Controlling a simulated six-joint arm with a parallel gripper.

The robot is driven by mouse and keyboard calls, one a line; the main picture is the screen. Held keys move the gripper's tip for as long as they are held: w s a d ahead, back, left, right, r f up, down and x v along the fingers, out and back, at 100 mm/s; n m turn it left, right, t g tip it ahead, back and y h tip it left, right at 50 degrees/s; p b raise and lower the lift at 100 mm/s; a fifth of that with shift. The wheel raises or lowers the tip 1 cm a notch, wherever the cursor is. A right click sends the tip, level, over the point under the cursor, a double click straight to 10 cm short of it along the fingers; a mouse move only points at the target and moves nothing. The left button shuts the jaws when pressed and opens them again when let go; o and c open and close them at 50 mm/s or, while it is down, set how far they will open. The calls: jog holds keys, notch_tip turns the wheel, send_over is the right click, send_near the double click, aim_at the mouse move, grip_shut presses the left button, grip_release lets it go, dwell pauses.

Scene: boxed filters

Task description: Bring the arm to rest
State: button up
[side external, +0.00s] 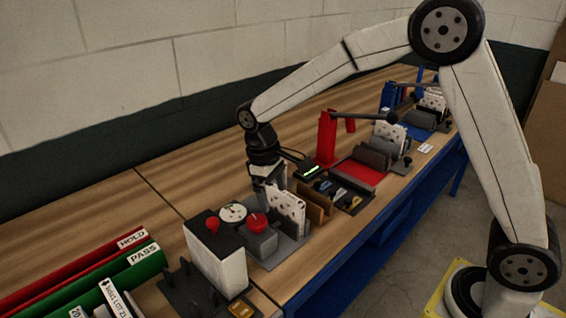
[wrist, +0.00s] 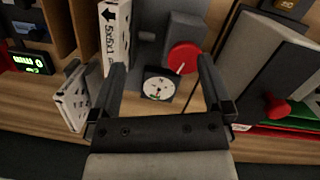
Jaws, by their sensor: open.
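My gripper (side external: 268,184) hangs from my arm, pointing down, above the near station on the bench. In the wrist view its two fingers (wrist: 163,78) stand wide apart, with nothing held between them. A white boxed filter (side external: 288,214) with dark print stands upright just beside and below the gripper. In the wrist view the printed white box (wrist: 115,32) shows at the left finger. A round dial gauge (wrist: 160,86) and a red knob (wrist: 184,58) on a grey block show between the fingers, lower than them. Whether the fingers touch the box cannot be told.
A white block with a black top (side external: 215,262) stands left of the gripper. Red HOLD (side external: 75,275) and green PASS (side external: 115,280) bins lie farther left. A red post (side external: 326,138) and a green-lit display (side external: 310,171) stand to the right. The bench toward the wall is clear.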

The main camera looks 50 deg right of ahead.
jog(key=s+d+f+m+t, duration=0.1)
jog(key=s+d+t, duration=0.1)
jog(key=s, duration=0.5)
jog(key=s+d+f+m+t, duration=0.2)
jog(key=s+d, duration=0.2)
jog(key=s, duration=0.4)
jog(key=shift+d+f+m+y, duration=0.2)
jog(key=shift+d+m+y, duration=0.1)
jog(key=shift+d+y, duration=0.1)
dwell(1.1)
